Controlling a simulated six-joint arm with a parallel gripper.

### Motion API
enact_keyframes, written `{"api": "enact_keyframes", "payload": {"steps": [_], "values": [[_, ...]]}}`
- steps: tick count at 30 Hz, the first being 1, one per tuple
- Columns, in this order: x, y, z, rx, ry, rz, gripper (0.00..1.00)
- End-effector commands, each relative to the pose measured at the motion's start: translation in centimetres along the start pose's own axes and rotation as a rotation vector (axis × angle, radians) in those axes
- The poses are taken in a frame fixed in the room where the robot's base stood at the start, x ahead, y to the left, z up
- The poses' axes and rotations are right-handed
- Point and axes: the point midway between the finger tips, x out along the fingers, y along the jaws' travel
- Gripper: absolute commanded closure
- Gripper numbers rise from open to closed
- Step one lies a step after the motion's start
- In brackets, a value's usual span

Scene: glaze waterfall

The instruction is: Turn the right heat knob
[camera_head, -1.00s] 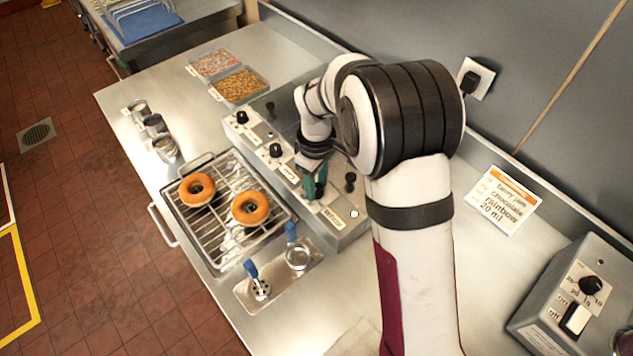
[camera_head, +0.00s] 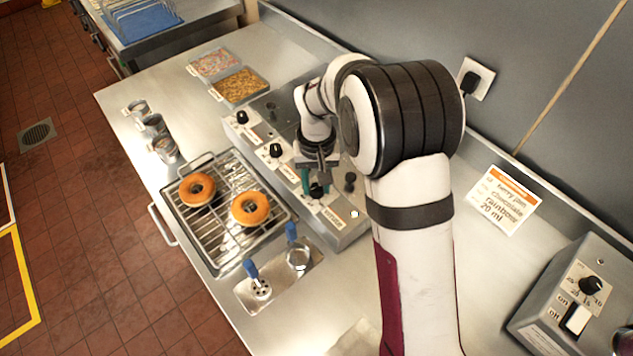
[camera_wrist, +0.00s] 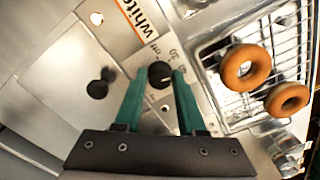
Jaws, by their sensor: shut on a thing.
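The right heat knob (camera_wrist: 160,75) is a round black knob with a pale pointer line, on the front panel of the steel glaze unit (camera_head: 330,214). My gripper (camera_wrist: 159,77) has its two green fingers around it, one on each side. In the head view, my gripper (camera_head: 316,187) points down at the same knob (camera_head: 317,191), partly hiding it. The other two front knobs, the left one (camera_head: 242,117) and the middle one (camera_head: 276,150), stand free further back along the panel.
A wire rack (camera_head: 212,242) with two ring doughnuts (camera_head: 197,189) lies beside the unit. A steel tray with blue-handled tools (camera_head: 252,268) is nearer. A black peg-like part (camera_head: 350,181) stands behind the held knob. A switch box (camera_head: 560,310) is at right.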

Motion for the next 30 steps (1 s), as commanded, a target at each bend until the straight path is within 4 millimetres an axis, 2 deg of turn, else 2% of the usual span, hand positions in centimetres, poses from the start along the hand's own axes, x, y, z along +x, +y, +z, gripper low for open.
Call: {"api": "enact_keyframes", "payload": {"steps": [9,27,28,30], "values": [[-0.07,-0.02,-0.06,0.125,0.002,-0.001,1.00],[-0.08,-0.02,-0.07,0.155,0.002,-0.001,1.00],[-0.08,-0.02,-0.07,0.155,0.002,-0.001,0.55],[-0.07,-0.01,-0.06,0.155,0.002,-0.001,0.43]]}}
